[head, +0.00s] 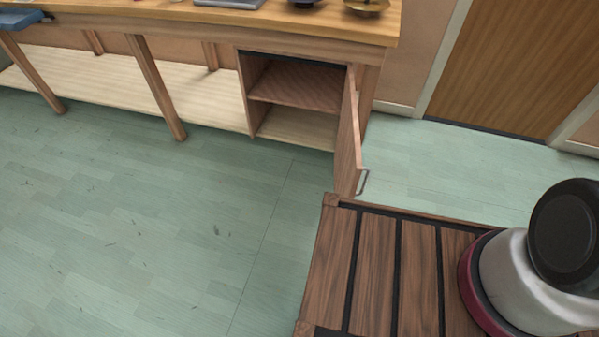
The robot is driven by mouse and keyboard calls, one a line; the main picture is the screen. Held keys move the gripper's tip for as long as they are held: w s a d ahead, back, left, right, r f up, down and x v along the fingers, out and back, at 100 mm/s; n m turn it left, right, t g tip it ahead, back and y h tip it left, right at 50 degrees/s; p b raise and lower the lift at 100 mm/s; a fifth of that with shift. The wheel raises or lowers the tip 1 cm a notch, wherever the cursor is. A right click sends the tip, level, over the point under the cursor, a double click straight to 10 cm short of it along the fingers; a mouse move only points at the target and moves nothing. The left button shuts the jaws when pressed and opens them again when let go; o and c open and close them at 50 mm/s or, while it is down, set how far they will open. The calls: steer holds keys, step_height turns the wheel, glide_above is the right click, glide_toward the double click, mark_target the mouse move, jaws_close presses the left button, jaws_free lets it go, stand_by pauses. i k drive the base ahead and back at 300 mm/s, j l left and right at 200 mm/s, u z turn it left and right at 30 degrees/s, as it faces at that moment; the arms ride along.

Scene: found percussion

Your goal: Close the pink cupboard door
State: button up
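The pinkish wooden cupboard door (349,135) stands wide open, swung out from the right side of the cupboard towards me. A metal handle (363,182) is on its outer face near the free edge. The cupboard (245,95) sits under the right end of the workbench, and its inside shows one shelf (295,88) with nothing visible on it. The near end of the door shows just beyond my slatted wooden base; I cannot tell whether they touch. My gripper is out of view; only the lower part of my arm shows at the bottom right.
The workbench top (300,20) carries a grey tray (230,3), a dark bowl (305,3) and a brass bowl (367,6). A blue object (18,19) is at its left end. The green floor (150,210) is clear to the left. A brown room door (520,65) is at the right.

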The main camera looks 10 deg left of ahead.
mark_target(347, 163)
steer(key=i+l+u, duration=0.1)
steer(key=l+u, duration=1.15)
steer(key=l, duration=0.15)
steer(key=k+l+u, duration=0.1)
steer(key=k+l, duration=0.4)
steer(key=k, duration=0.25)
steer(key=i+j+z, duration=0.1)
steer(key=j, duration=0.2)
steer(key=i+j, duration=0.15)
steer(key=j, duration=0.2)
steer(key=i+j+z, duration=0.15)
steer(key=j, duration=0.15)
steer(key=k, duration=0.05)
